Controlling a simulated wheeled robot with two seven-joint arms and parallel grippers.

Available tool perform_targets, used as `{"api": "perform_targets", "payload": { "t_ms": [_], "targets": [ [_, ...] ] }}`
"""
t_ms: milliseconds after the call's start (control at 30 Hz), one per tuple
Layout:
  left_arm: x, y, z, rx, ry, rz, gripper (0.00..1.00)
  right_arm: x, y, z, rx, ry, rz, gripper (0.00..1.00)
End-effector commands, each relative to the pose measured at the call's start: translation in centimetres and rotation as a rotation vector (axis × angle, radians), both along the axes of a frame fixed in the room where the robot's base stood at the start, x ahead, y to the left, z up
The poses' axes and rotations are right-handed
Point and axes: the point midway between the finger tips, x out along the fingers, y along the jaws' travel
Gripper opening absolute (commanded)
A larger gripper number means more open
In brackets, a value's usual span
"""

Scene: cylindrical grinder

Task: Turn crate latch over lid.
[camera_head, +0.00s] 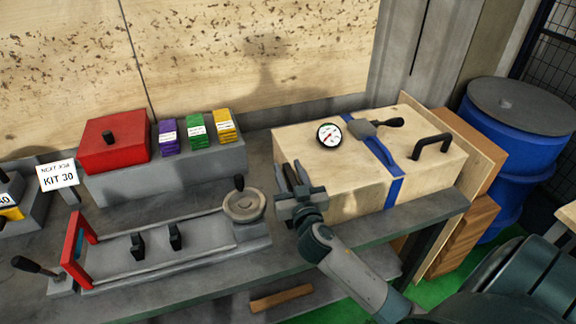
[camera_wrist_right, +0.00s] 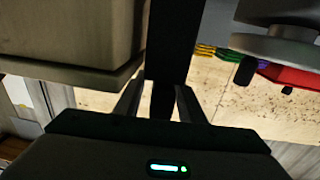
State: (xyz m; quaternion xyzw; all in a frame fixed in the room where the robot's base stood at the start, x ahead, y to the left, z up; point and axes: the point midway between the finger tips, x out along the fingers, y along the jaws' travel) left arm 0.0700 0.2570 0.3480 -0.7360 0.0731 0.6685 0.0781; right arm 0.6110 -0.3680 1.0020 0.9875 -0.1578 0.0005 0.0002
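The wooden crate (camera_head: 330,175) stands on the right end of the bench, its lid shut and a blue band (camera_head: 393,192) running over its top and front. My right gripper (camera_head: 293,178) is just left of the crate's front left corner, fingers apart and pointing up in the picture. In the right wrist view, the fingers (camera_wrist_right: 158,103) show a gap with nothing clearly held. The crate's side (camera_wrist_right: 70,35) is close at left there. My left gripper is not in view.
A round gauge (camera_head: 329,134) and a black lid handle (camera_head: 432,146) are on the crate. Left of my right gripper is a fixture with a handwheel (camera_head: 243,205). A red box (camera_head: 113,145) and coloured packs stand behind. A blue barrel (camera_head: 515,130) stands at right.

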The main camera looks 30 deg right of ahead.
Motion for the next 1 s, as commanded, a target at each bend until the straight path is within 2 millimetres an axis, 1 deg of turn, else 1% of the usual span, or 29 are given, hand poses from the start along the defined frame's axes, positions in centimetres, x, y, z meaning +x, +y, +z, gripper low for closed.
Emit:
{"api": "perform_targets", "payload": {
  "t_ms": [133,433,467,500,600,867,1000],
  "targets": [
    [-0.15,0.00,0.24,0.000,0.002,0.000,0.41,0.68,-0.24,0.03,0.001,0.000,0.000,0.36],
    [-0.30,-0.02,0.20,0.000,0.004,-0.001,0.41,0.77,-0.27,-0.04,0.001,0.000,-0.001,0.36],
    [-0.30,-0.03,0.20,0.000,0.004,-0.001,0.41,0.77,-0.28,-0.04,0.001,0.000,-0.001,0.31],
    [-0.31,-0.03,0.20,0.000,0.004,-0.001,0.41,0.76,-0.27,-0.04,0.001,0.000,-0.001,0.22],
    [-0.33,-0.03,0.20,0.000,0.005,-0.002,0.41,0.76,-0.28,-0.04,0.001,0.001,-0.001,0.00],
    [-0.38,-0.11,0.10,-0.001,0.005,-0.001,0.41,0.81,-0.35,-0.07,0.001,0.001,-0.004,0.00],
    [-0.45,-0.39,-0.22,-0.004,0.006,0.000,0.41,1.07,-0.70,-0.16,0.002,0.000,-0.020,0.00]
  ]
}}
